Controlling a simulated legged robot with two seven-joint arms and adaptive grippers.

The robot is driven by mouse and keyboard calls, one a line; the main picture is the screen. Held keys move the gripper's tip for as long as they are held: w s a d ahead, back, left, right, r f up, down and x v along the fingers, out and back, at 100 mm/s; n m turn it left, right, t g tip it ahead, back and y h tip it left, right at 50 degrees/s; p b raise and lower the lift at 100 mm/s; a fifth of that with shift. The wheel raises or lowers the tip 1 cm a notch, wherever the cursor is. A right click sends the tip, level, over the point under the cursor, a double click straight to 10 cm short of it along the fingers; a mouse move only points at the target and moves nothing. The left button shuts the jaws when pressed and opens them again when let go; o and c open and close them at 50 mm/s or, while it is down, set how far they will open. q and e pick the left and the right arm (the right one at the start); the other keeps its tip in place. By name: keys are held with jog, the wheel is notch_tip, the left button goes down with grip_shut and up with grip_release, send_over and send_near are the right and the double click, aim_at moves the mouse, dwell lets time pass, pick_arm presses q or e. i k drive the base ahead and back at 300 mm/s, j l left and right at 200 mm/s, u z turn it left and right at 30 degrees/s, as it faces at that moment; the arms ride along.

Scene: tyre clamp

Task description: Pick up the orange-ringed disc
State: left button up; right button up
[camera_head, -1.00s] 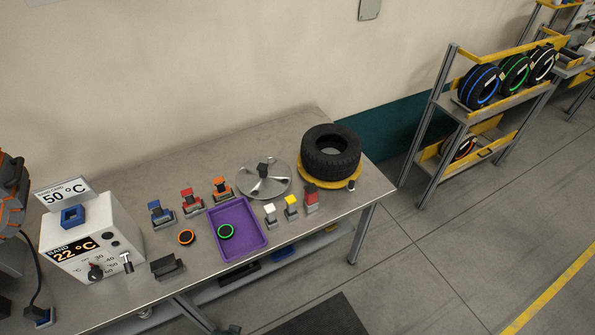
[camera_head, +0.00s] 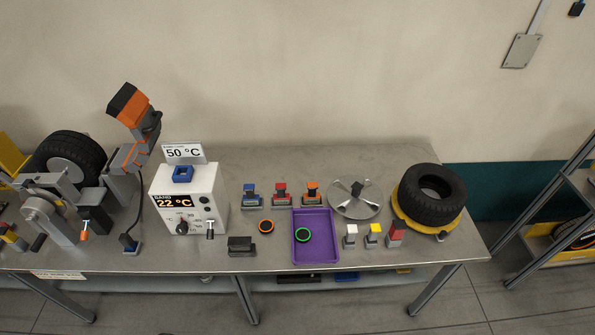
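The orange-ringed disc (camera_head: 265,226) is small and dark with an orange rim. It lies flat on the grey metal table (camera_head: 340,260), just left of the purple tray (camera_head: 315,250). A similar green-ringed disc (camera_head: 303,235) lies inside the tray. Neither of my grippers shows in the head view.
A white control box (camera_head: 190,205) reading 22 °C stands left of the disc, with a dark block (camera_head: 241,246) in front. Blue, red and orange clamps (camera_head: 282,195) stand behind. A tyre (camera_head: 432,193) and a silver round plate (camera_head: 355,205) are at right. Machinery (camera_head: 65,190) fills the left.

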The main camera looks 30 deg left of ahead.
aim_at(265, 226)
jog(key=u, duration=1.2)
